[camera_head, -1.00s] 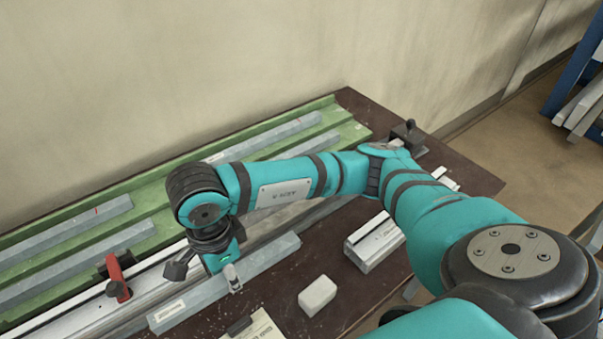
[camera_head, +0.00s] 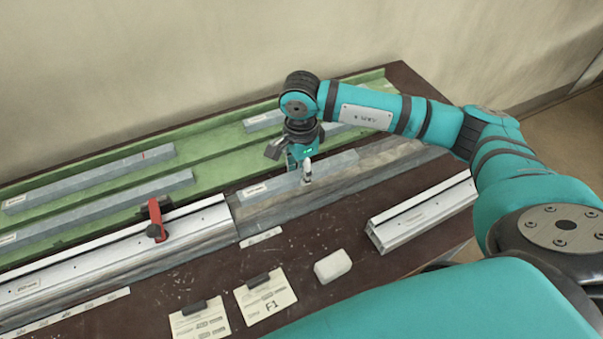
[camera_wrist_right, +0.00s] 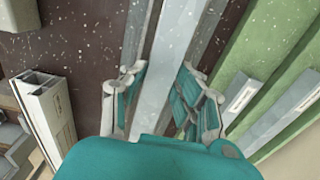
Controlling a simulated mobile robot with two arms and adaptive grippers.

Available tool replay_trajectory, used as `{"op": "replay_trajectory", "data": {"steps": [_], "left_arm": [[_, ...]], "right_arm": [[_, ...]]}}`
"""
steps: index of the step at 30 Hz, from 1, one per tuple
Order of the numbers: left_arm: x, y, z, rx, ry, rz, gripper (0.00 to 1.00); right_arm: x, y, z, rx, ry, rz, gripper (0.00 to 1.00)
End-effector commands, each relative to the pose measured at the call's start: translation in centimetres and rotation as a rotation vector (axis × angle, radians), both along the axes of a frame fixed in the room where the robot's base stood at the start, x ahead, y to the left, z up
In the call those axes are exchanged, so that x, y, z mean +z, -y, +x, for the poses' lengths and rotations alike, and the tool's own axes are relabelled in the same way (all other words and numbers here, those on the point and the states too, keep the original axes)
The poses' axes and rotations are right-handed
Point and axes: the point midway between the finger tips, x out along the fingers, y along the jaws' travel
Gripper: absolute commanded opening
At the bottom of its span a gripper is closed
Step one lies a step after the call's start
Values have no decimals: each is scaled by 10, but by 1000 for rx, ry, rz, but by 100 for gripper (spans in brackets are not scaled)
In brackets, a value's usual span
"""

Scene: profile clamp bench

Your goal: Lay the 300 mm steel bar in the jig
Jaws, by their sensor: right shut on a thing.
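My right gripper (camera_head: 306,172) is shut on a grey steel bar (camera_head: 337,163) with a white label near its left end. The bar also shows between the two fingers in the right wrist view (camera_wrist_right: 172,55). In the head view the bar lies lengthwise over or on a grey metal bed (camera_head: 268,208), which appears to be the jig. I cannot tell whether the bar touches it. A pale profile with a red clamp (camera_head: 156,220) stands to the left of the bed, in line with it. My left gripper is out of view.
A green rack (camera_head: 205,142) behind holds several grey bars (camera_head: 105,210). A pale profile block (camera_head: 420,212) lies at the right. A white block (camera_head: 332,266) and two paper cards (camera_head: 265,301) lie in front. Dark table (camera_head: 350,235) shows bare between them.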

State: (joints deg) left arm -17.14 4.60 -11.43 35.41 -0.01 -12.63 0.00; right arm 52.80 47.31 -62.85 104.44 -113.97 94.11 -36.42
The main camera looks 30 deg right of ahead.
Motion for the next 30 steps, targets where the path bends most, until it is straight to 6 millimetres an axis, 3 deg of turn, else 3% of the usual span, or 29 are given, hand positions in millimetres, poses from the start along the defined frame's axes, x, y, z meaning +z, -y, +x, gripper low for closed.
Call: {"op": "replay_trajectory", "data": {"steps": [4, 10, 27, 28, 30], "left_arm": [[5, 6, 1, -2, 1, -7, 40], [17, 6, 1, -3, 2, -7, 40], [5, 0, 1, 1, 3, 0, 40], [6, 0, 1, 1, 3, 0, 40], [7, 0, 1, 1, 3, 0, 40]], "right_arm": [[-6, 2, 1, 0, -1, 2, 0], [-31, 1, 1, 0, -2, 1, 0], [-44, 2, 2, 0, 2, 1, 0], [-44, 2, 1, 0, 0, 0, 32], [-43, 2, 1, 0, 0, 0, 41]]}}
